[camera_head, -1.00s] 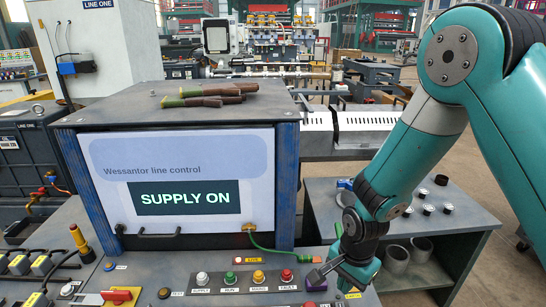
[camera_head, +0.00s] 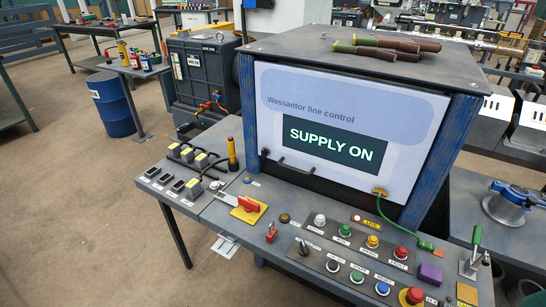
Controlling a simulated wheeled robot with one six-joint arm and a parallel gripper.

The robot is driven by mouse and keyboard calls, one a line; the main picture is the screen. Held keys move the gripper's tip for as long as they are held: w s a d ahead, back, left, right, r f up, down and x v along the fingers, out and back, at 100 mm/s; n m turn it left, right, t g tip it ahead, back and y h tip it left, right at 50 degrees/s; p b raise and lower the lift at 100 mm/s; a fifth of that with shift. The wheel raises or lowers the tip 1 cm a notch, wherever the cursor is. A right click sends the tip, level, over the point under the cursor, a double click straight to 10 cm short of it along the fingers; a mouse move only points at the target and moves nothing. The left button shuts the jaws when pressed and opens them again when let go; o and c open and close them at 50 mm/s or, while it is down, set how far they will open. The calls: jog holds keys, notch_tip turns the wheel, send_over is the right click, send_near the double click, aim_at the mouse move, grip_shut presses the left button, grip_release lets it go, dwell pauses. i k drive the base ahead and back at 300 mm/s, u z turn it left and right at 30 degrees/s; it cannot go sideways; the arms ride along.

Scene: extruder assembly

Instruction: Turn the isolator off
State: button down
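The likely isolator is a switch with a red handle (camera_head: 246,203) on a yellow plate (camera_head: 247,212), at the left part of the grey control desk. A flat grey piece reaches left from the handle. The screen (camera_head: 335,143) above the desk reads "SUPPLY ON". My gripper is not in view, so its state and its distance from the switch do not show.
A small red item (camera_head: 271,232) stands right of the switch. Several buttons and a red mushroom button (camera_head: 413,296) lie further right, near a green-handled lever (camera_head: 475,240). A yellow-and-black post (camera_head: 232,155) stands behind the switch. Open floor lies left of the desk.

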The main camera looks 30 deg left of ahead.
aim_at(250, 206)
jog(key=u, duration=1.45)
jog(key=k, duration=0.55)
jog(key=u, duration=0.25)
jog(key=i, duration=1.35)
jog(key=z, duration=0.6)
